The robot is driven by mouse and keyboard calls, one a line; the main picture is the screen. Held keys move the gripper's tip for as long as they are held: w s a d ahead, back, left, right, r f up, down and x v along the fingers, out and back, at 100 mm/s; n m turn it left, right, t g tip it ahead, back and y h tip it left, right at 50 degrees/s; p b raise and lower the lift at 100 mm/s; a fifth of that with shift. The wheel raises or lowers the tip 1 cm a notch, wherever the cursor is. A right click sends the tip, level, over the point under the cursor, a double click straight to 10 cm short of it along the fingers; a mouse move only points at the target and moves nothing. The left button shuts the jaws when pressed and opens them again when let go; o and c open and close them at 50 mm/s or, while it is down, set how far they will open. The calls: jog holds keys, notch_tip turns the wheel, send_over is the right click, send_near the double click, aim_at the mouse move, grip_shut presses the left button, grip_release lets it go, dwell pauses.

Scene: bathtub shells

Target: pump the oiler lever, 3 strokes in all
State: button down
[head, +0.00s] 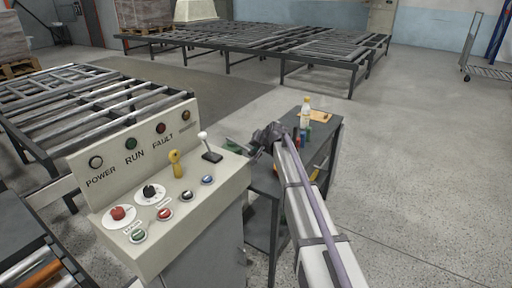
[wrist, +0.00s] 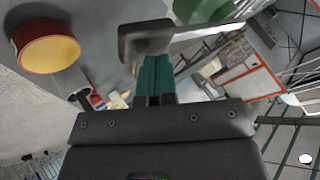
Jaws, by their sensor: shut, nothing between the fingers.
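In the wrist view, a lever with a dark grip (wrist: 145,38) on a pale metal rod runs to the right towards a green body (wrist: 203,9), which looks like the oiler. My gripper (wrist: 155,62) has its teal fingers together, with nothing between them. Their tips are right at the dark grip and overlap it in the picture; I cannot tell whether they touch. In the head view, my gripper (head: 262,138) is over the left side of the grey bench, and a green part (head: 234,147) shows just left of it. The lever is mostly hidden there.
The beige control console (head: 222,185) stands close left, with a white-knobbed lever (head: 203,137) and a yellow handle (head: 175,162). The grey bench (head: 323,150) holds a bottle (head: 305,112) and small coloured items. Floor to the right is clear.

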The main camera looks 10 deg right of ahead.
jog(key=shift+w+a+r+p, duration=0.2)
jog(key=shift+r+p, duration=0.5)
jog(key=shift+p, duration=0.15)
jog(key=shift+r+p, duration=1.2)
jog(key=shift+r, duration=0.05)
notch_tip(320, 180, up, 5)
jog(key=p, duration=0.5)
